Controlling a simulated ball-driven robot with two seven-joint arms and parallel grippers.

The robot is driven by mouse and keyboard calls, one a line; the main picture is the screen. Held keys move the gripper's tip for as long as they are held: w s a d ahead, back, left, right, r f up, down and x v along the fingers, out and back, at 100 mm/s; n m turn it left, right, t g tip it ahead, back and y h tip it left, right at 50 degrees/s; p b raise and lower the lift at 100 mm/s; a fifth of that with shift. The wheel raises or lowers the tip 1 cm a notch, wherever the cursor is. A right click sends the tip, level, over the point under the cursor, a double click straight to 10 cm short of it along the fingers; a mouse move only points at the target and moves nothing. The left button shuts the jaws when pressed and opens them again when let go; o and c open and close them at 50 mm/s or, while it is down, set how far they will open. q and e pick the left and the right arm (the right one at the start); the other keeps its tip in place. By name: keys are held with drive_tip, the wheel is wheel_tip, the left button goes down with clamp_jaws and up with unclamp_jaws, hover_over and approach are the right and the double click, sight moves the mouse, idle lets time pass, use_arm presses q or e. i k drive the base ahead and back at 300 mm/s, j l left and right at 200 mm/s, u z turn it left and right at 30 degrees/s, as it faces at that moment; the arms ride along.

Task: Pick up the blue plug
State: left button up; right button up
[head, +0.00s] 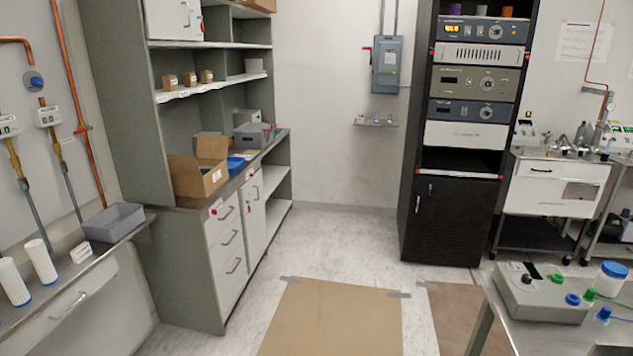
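A small blue plug-like piece (604,313) sits at the lower right, on the metal table beside a grey-green box (537,297). A second blue piece (573,299) is on the front right of that box. Green pieces (588,294) sit close to them, and a thin green cable runs off to the right. I cannot tell for certain which blue piece is the blue plug. Neither of my grippers is in view.
The metal table (545,340) also holds a white jar with a blue lid (610,278). A black equipment rack (445,215) stands behind, with a metal cart (550,190) to its right. A cardboard sheet (330,320) is taped to the open floor. Shelves and drawers (225,235) stand left.

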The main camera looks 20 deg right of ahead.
sight(604, 314)
drive_tip(key=i+l+z, duration=0.15)
drive_tip(key=i+z, duration=1.1)
drive_tip(key=i+j+z, duration=0.2)
drive_tip(key=z, duration=0.25)
